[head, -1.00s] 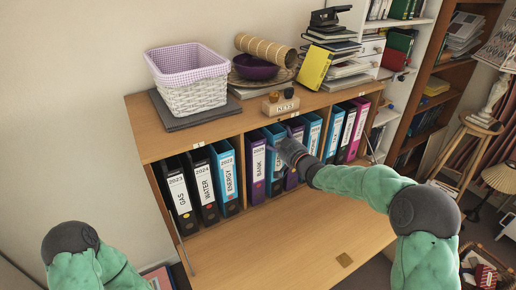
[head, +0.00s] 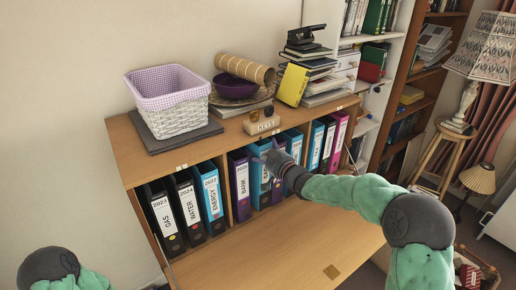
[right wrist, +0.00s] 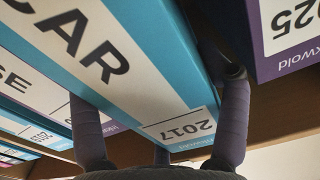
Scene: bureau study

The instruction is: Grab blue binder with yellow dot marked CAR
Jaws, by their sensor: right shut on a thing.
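The blue binder marked CAR (head: 256,172) stands in the desk's middle compartment, just right of the purple BANK binder (head: 241,186). In the right wrist view the blue binder (right wrist: 150,60) shows a white label reading CAR and 2017. Its yellow dot cannot be made out. My right gripper (head: 268,157) is at the upper part of this binder. In the right wrist view my right gripper (right wrist: 160,90) has fingers on both sides of the binder and is shut on it. My left gripper is out of view; only part of that arm shows at lower left.
GAS (head: 163,212), WATER and blue ENERGY (head: 210,197) binders fill the left compartment. More purple, blue and pink binders stand to the right. A white basket (head: 170,100), KEYS block (head: 261,123) and books sit on top. The desk's front surface (head: 270,245) is clear.

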